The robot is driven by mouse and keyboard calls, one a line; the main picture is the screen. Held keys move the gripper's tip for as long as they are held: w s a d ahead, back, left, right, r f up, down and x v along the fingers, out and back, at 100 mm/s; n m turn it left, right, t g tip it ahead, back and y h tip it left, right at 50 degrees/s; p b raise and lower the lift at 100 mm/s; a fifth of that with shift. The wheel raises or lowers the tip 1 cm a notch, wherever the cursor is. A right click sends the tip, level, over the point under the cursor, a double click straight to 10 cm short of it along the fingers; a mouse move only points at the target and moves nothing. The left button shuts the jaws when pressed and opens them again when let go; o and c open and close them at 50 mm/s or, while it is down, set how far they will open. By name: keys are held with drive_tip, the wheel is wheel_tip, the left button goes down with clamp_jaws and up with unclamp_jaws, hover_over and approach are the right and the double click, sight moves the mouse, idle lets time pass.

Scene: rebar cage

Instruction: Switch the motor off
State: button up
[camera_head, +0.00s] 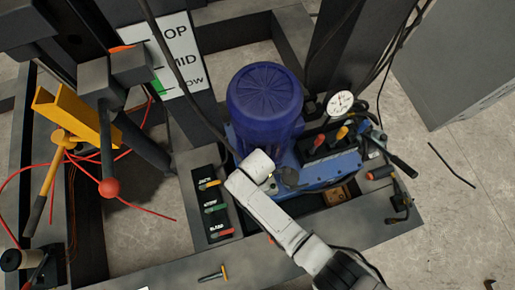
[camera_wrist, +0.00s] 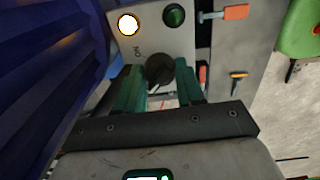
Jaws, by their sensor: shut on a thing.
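The blue motor (camera_head: 265,97) stands upright in the middle of the head view. Its ribbed blue side (camera_wrist: 45,70) fills the left of the wrist view. A grey switch panel (camera_wrist: 150,45) there carries a black rotary knob (camera_wrist: 159,69), with "ON" lettered beside it. A lit white lamp (camera_wrist: 128,24) and a dark green button or lamp (camera_wrist: 174,15) sit above the knob. My gripper (camera_wrist: 160,85) has its two green fingers on either side of the knob, shut on it. In the head view my arm hides the panel and knob.
Left of my arm is a dark strip of labelled coloured levers (camera_head: 213,208). Right of the motor are a round gauge (camera_head: 340,104) and several coloured valve levers (camera_head: 330,138). A red-balled lever (camera_head: 109,187) and yellow bracket (camera_head: 75,115) stand at the left. Cables hang nearby.

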drive_tip(key=o, duration=1)
drive_tip(key=shift+o, duration=0.2)
wheel_tip(320, 180, up, 11)
drive_tip(key=p, duration=0.1)
drive_tip(key=shift+f, duration=0.15)
drive_tip(key=s+d+r+m, duration=0.4)
drive_tip(key=d+m, duration=0.3)
drive_tip(key=d, duration=0.1)
drive_tip(key=s+d+r+m, duration=0.4)
drive_tip(key=d+m, duration=0.3)
drive_tip(key=d, duration=0.2)
drive_tip(key=s+d+r+m+t, duration=0.1)
drive_tip(key=s+d+r+m, duration=0.4)
drive_tip(key=d+m, duration=0.3)
drive_tip(key=shift+s+d, duration=0.55)
drive_tip(key=shift+d, duration=0.2)
